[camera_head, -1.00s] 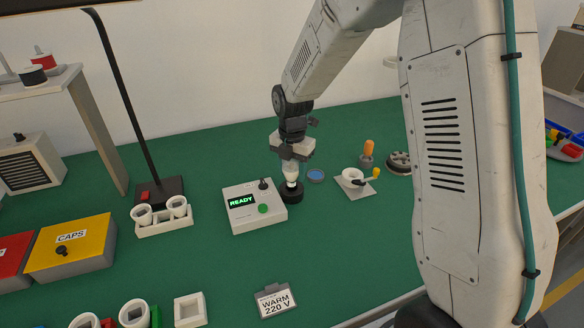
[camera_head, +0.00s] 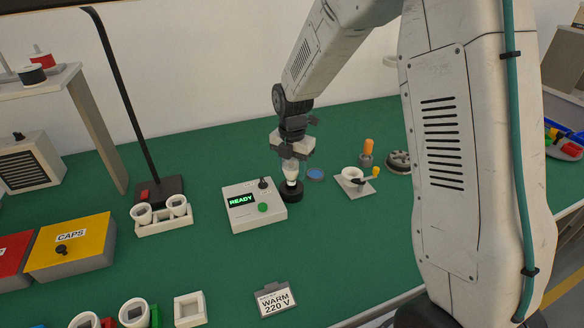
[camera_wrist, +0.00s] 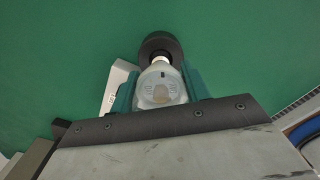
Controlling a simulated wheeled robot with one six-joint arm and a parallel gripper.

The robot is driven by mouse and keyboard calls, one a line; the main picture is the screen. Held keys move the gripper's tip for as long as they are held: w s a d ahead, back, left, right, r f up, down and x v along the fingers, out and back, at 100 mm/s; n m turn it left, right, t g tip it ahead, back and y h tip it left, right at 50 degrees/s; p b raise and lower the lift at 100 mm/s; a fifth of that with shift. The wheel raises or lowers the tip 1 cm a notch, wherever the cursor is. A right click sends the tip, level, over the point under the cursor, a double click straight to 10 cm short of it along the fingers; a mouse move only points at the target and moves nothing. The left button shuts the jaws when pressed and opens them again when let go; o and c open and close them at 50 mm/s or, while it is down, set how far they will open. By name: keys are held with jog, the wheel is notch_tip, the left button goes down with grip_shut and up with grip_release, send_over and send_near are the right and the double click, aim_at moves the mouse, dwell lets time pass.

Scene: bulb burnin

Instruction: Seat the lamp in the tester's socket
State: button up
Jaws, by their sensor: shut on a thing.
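The lamp (camera_head: 291,174) is a pale bulb held upright, base down, in my gripper (camera_head: 290,162). In the wrist view the lamp (camera_wrist: 160,86) sits between the two green finger pads of my gripper (camera_wrist: 161,91). The black round socket (camera_head: 291,192) is right below the lamp. In the wrist view the socket (camera_wrist: 158,43) lies just beyond the lamp's narrow end. The lamp's base is at or just over the socket's mouth; I cannot tell how deep it sits. The tester box (camera_head: 252,205), left of the socket, shows READY and has a green button (camera_head: 263,208).
A holder with two white cups (camera_head: 164,225) stands left of the tester. A WARM 220 V sign (camera_head: 275,299) stands in front. The mat between is clear.

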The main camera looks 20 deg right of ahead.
aim_at(292, 176)
jog(key=shift+f, duration=0.25)
jog(key=shift+f, duration=0.45)
jog(key=shift+f, duration=0.8)
dwell(0.8)
jog(key=o, duration=1)
notch_tip(292, 176, up, 8)
jog(key=shift+f, duration=0.25)
jog(key=shift+r, duration=0.15)
